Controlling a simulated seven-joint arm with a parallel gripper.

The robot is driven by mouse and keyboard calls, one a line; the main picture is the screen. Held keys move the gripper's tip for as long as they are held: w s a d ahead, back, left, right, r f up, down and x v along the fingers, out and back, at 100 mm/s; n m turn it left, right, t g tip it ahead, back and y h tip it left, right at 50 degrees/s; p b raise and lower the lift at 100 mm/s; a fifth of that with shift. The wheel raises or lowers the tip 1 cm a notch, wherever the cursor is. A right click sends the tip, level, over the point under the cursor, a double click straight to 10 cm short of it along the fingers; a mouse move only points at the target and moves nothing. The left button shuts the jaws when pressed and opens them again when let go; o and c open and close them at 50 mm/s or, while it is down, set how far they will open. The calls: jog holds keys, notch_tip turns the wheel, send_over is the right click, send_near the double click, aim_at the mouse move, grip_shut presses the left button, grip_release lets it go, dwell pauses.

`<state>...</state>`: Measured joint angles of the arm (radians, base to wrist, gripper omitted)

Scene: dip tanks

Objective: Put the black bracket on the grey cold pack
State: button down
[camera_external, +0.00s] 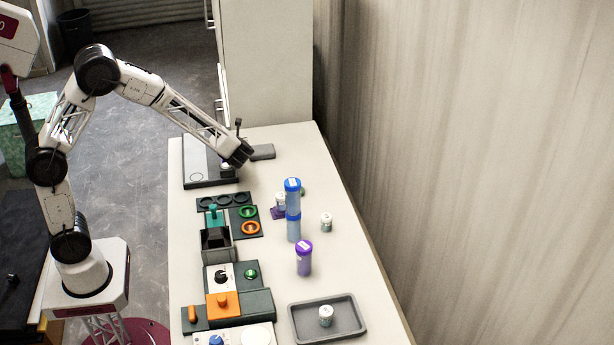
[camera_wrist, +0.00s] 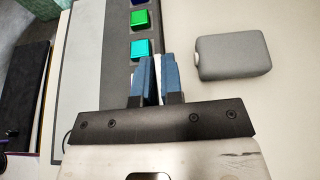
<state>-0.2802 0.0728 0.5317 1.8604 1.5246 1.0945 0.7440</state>
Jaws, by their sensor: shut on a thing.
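The grey cold pack (camera_wrist: 235,57) lies flat on the pale table, to the right of my fingers in the wrist view. It also shows at the far end of the table in the external view (camera_external: 263,152). My gripper (camera_external: 232,163) is low over the far-left table, beside the pack and apart from it. I cannot clearly pick out the black bracket in either view.
Beneath my gripper lies a dark panel (camera_external: 198,178), with blue, green and teal squares (camera_wrist: 141,48) in the wrist view. Nearer stand a ring tray (camera_external: 207,203), a grey box (camera_external: 219,254), a blue cylinder (camera_external: 293,228) and a purple jar (camera_external: 304,262). Table right of the pack is clear.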

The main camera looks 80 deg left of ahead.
send_over(265, 148)
jog(key=shift+w+f, duration=0.15)
jog(key=shift+f, duration=0.5)
jog(key=shift+f, duration=0.1)
jog(key=shift+f, duration=1.65)
jog(key=shift+f, duration=0.15)
jog(key=c, duration=1.3)
grip_release()
jog(key=shift+o, duration=0.2)
